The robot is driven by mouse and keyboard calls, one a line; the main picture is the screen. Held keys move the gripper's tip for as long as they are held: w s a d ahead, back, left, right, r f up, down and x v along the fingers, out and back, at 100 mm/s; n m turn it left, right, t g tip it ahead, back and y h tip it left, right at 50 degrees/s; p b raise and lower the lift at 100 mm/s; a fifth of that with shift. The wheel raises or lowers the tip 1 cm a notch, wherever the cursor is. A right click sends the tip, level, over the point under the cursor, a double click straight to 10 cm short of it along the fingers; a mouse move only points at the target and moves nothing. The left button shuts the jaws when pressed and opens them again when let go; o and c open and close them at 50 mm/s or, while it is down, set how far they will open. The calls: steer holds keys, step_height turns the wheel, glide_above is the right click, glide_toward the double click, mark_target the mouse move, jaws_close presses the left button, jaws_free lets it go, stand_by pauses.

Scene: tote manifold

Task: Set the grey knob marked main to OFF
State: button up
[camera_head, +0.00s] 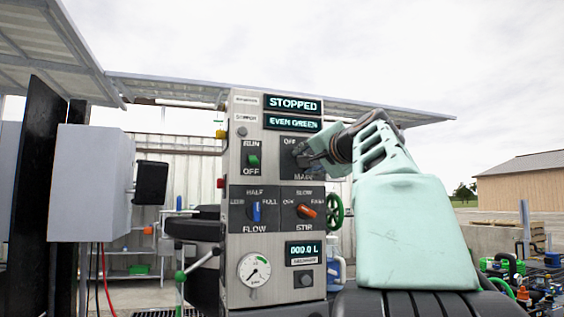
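The control panel (231,240) stands upright in the middle of the head view. Its upper right plate (287,175) is marked MAIN, with an OFF label at its upper left. My arm comes in from the right, and my gripper (308,156) is at this plate, in front of the main knob's place. The grey knob is mostly or wholly hidden by the gripper, so its setting cannot be read. Whether the fingers are closed on it cannot be told. The upper display (293,104) reads STOPPED; the one below (292,122) reads EVEN GREEN.
Left of the main plate is a green RUN/OFF switch (254,161). Below are a blue FLOW knob (256,212) and an orange STIR knob (307,211). A pressure gauge (254,270) and a litre display (302,253) sit lower. A green handwheel (335,211) is at the panel's right.

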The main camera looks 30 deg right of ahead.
steer(key=o, duration=1.2)
steer(key=shift+c, duration=0.2)
steer(key=shift+r, duration=0.1)
